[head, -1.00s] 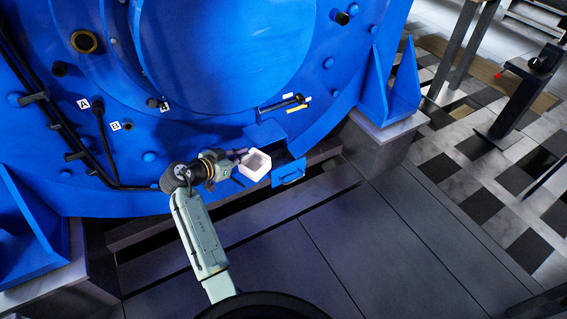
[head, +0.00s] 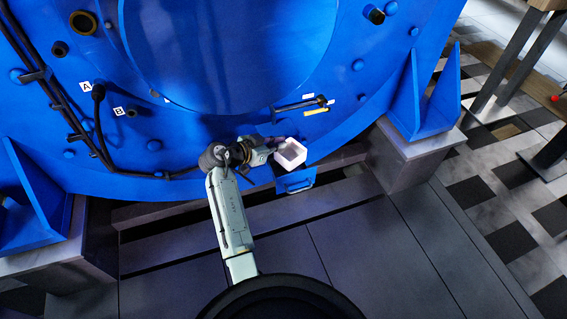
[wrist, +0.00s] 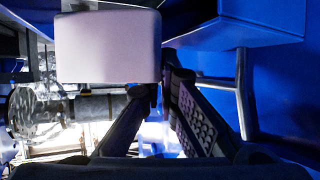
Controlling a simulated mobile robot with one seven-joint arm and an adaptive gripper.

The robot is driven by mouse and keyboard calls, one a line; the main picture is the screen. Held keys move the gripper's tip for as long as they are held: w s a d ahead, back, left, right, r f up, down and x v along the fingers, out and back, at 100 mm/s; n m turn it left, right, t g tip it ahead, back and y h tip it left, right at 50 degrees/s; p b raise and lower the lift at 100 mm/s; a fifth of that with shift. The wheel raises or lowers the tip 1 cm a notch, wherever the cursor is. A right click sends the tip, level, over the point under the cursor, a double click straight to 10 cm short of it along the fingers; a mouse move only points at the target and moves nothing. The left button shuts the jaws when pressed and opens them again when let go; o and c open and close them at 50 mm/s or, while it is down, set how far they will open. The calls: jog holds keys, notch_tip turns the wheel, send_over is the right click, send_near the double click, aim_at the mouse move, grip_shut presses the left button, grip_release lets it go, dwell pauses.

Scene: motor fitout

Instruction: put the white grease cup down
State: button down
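The white grease cup (head: 291,154) is a small open-topped cup at the lower edge of the big blue motor housing. My gripper (head: 273,150) reaches it from the left and is shut on its side. In the wrist view the cup (wrist: 108,46) fills the upper left, and my gripper's two dark fingers (wrist: 160,84) meet its lower right edge; the tips are partly hidden. A small blue ledge with a handle (head: 296,182) is just below the cup in the head view. I cannot tell whether the cup touches it.
The blue motor housing (head: 180,150) stands close behind my arm. A blue gusset foot (head: 437,100) is to the right. Labelled fittings and a black hose (head: 99,120) are at left. Grey floor plates (head: 350,245) are clear in front.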

notch_tip(320, 180, down, 7)
jog(key=b, duration=0.3)
jog(key=shift+r, duration=0.15)
jog(key=c, duration=2.1)
grip_release()
jog(key=p+v, duration=0.3)
jog(key=v, duration=0.9)
jog(key=shift+p, duration=0.3)
